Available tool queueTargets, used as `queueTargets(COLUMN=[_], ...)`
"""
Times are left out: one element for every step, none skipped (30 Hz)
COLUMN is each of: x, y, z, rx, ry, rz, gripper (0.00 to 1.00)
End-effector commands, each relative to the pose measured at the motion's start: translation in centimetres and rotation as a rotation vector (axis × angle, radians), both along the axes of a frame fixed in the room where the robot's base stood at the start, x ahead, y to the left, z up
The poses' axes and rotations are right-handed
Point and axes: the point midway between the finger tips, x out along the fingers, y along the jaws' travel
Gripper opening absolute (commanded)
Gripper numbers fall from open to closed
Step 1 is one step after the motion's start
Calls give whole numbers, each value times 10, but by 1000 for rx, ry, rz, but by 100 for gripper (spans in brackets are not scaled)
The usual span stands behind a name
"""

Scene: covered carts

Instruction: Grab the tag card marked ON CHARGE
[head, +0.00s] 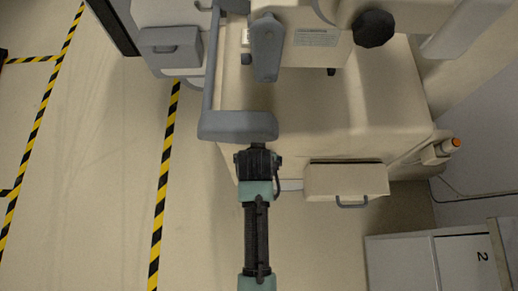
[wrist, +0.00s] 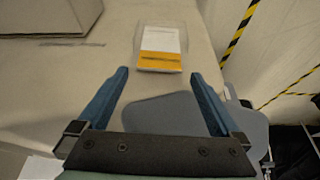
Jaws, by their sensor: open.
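A tag card (wrist: 160,45), white on top with an orange band below, sits in what looks like a clear sleeve against the beige cart cover in the wrist view. Its lettering is too small to read, so I cannot tell if it says ON CHARGE. My gripper (wrist: 159,77) is open and empty, with its two blue fingers spread either side of the card's lower end. The card lies a little beyond the fingertips, apart from them. In the head view my black wrist reaches the cart's front edge, its fingers are hidden by the grey handle, and I cannot make out the card.
The covered cart (head: 375,100) has a grey padded handle (head: 238,126) close over my wrist, also seen in the wrist view (wrist: 185,112). A beige drawer box (head: 345,181) juts out to the right. A white cabinet (head: 400,265) stands lower right.

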Motion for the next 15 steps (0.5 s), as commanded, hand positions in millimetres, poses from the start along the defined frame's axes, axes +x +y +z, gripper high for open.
queueTargets(x=[1,2,4,5,7,9,11,13,15,16,17,19,19,20,20], y=[0,0,0,0,-1,-1,-1,-1,-1,-1,-1,-1,-1,-1,-1], z=[-2,-5,-9,-12,-17,-22,-26,-30,-35,-39,-42,-44,-46,-47,-48], rx=[0,0,0,0,0,0,0,0,0,0,0,0,0,0,0], ry=[0,-1,0,0,1,0,1,0,-1,0,0,-1,-2,-2,-2], rz=[0,0,0,0,0,0,0,0,0,0,0,0,0,0,0], gripper=[100,100,100,100,100,100,100,100,100,100,100,100,100,100,100])
